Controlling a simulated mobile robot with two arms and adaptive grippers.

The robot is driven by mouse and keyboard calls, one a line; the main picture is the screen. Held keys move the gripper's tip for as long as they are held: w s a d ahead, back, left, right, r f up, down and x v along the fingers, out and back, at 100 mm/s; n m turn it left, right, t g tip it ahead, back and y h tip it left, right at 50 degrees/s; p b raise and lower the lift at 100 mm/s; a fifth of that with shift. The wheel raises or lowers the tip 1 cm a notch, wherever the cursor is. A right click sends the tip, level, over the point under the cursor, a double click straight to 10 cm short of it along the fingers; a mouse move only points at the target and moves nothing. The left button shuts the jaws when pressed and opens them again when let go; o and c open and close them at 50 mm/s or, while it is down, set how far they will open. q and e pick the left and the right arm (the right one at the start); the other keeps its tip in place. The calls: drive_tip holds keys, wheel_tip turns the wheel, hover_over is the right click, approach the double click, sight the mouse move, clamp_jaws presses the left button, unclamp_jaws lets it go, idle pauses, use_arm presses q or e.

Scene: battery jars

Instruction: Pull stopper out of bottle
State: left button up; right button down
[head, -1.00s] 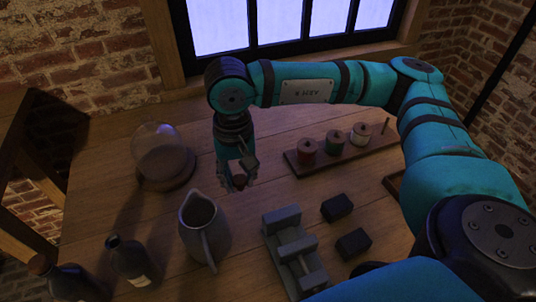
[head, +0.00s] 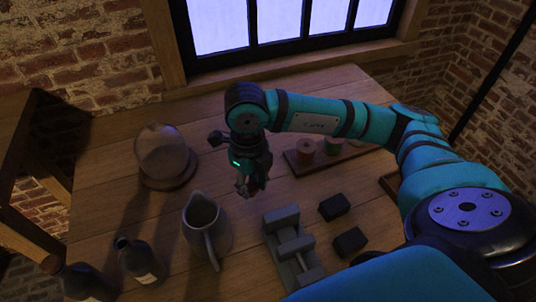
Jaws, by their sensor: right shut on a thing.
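A dark bottle (head: 141,262) with a pale label stands upright at the lower left of the table; its mouth is open, with no stopper in it. A second dark bottle (head: 88,283) beside it, cut by the bottom edge, has a brown stopper (head: 50,264) in its neck. My right gripper (head: 247,190) points down near the table's middle, to the right of and beyond the bottles. It is shut on a small brownish thing that looks like a stopper, now mostly hidden by the fingers. My left gripper is not in view.
A grey pitcher (head: 207,228) stands between the bottles and a grey vise-like block (head: 283,222). Two dark blocks (head: 334,207) lie to the right. A glass dome (head: 161,150) on a round base stands at the back left. A spool rack (head: 300,168) is partly behind my right arm.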

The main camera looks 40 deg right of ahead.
drive_tip(key=f+m+b, duration=0.1)
drive_tip(key=f, duration=0.2)
drive_tip(key=f+m+b, duration=0.1)
drive_tip(key=f, duration=0.2)
drive_tip(key=shift+d+f+m, duration=0.2)
drive_tip(key=shift+f+m, duration=0.05)
drive_tip(key=shift+m, duration=0.15)
drive_tip(key=shift+w+d+f, duration=0.15)
drive_tip(key=shift+w+f, duration=0.05)
drive_tip(key=w+d, duration=0.2)
drive_tip(key=w, duration=0.2)
drive_tip(key=w+d+f+p, duration=0.1)
drive_tip(key=w+d, duration=0.2)
drive_tip(key=w, duration=0.1)
drive_tip(key=w+d, duration=0.3)
drive_tip(key=w, duration=0.2)
drive_tip(key=shift+f+p, duration=0.2)
drive_tip(key=shift+p, duration=0.1)
wheel_tip(320, 180, down, 3)
drive_tip(key=shift+f+p, duration=0.2)
drive_tip(key=shift+p, duration=0.1)
drive_tip(key=shift+w+f, duration=0.1)
drive_tip(key=shift+f, duration=0.15)
drive_tip(key=c, duration=1)
unclamp_jaws()
